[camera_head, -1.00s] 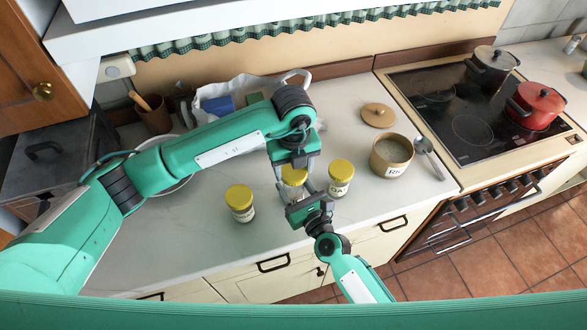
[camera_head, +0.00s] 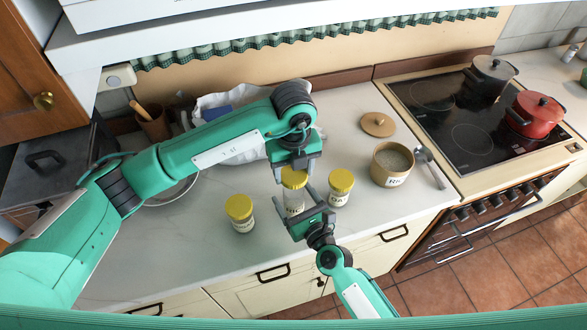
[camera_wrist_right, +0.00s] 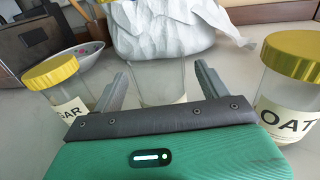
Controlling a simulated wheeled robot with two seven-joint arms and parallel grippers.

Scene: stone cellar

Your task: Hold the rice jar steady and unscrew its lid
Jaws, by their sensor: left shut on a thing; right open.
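The rice jar (camera_head: 294,203) is clear glass with a yellow lid (camera_head: 293,179). It stands upright on the counter between two similar jars. My left gripper (camera_head: 292,166) comes from above and is shut on the lid. My right gripper (camera_head: 294,204) is open, low on the near side, its fingers spread to either side of the jar body. In the right wrist view the clear jar body (camera_wrist_right: 160,80) shows between the two open fingers, with gaps beside it. Its lid is out of that view. I cannot tell how far the fingers reach around the jar.
A sugar jar (camera_head: 240,213) stands left and an oats jar (camera_head: 340,188) close right; both have yellow lids. Farther right are an open tub (camera_head: 391,164), its round lid (camera_head: 378,124) and a spoon (camera_head: 432,167). A white bag (camera_head: 245,150) lies behind. The counter's front left is clear.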

